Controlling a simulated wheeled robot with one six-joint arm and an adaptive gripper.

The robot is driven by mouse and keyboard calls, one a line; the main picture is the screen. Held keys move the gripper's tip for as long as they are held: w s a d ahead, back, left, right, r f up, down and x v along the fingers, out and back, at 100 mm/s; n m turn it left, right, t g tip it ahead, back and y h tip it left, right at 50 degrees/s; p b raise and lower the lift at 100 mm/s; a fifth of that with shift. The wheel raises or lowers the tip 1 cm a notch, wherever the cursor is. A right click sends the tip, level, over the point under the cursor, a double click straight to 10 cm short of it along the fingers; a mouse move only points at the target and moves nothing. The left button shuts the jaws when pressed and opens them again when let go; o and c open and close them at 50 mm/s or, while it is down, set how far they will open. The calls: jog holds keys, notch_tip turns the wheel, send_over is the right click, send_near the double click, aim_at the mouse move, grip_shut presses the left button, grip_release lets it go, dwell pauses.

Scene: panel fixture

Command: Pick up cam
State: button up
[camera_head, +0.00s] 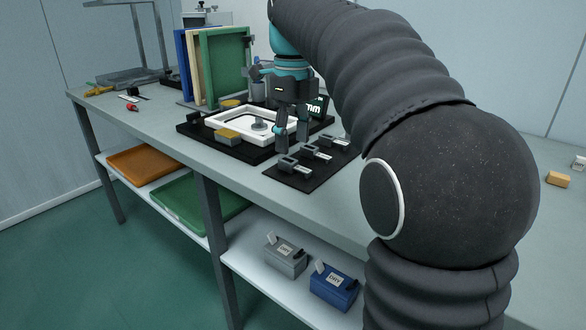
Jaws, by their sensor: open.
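My gripper (291,142) is open and points down, with its fingertips above the near right edge of the fixture and close to a dark mat (316,178). Three small grey parts with light tabs stand in a row on this mat: a near one (291,165), a middle one (314,153) and a far one (341,143). They look like the cams, but I cannot tell which one is meant. The gripper seems empty and apart from them. A white frame (216,121) lies on the black fixture base (196,131), with a round grey piece (260,126) inside it.
Yellow blocks (228,137) sit at the frame. Coloured panels (223,65) stand upright behind the fixture. A small dark display (318,105) is right of the gripper. My arm hides much of the right side.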

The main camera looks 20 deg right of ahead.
aim_at(290, 165)
jog(key=f+b, duration=0.1)
jog(key=f, duration=0.4)
jog(key=shift+w, duration=0.2)
grip_shut()
